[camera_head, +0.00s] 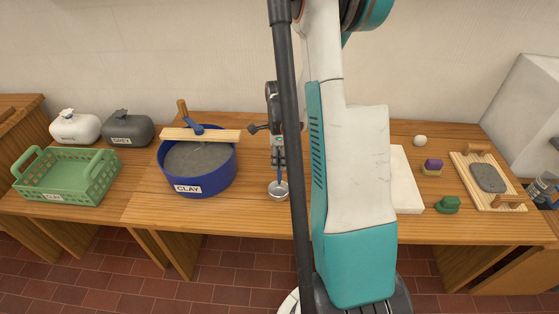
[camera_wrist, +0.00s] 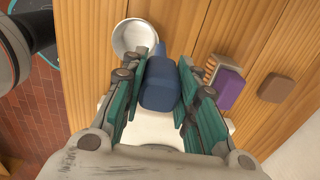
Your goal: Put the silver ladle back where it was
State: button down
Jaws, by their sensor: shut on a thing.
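My gripper (camera_head: 279,158) is shut on the blue handle (camera_wrist: 160,85) of the silver ladle (camera_head: 278,190). The ladle hangs with its bowl down over the table, right of the blue clay tub. I cannot tell whether the bowl touches the wood. In the wrist view the ladle's round bowl (camera_wrist: 134,38) shows beyond the fingers. The blue tub (camera_head: 203,184), labelled CLAY, holds grey clay. A wooden bar (camera_head: 215,136) lies across its rim, with a blue piece (camera_head: 194,128) on it. My arm hides part of the table's middle.
A green basket (camera_head: 65,187) and two lidded jars, white (camera_head: 75,126) and grey (camera_head: 127,129), stand left. Right of my arm are a white board (camera_head: 408,185), a purple-and-yellow block (camera_head: 432,166), a green block (camera_head: 448,204), a white ball (camera_head: 420,141) and a wooden tray (camera_head: 461,163) with a grey slab.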

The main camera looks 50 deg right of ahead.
jog(key=shift+r, duration=0.1)
jog(key=shift+f, duration=0.25)
jog(key=c, duration=1.2)
grip_release()
jog(key=shift+c, duration=0.2)
jog(key=shift+r, duration=0.2)
notch_tip(320, 180, up, 12)
jog(key=p, duration=0.4)
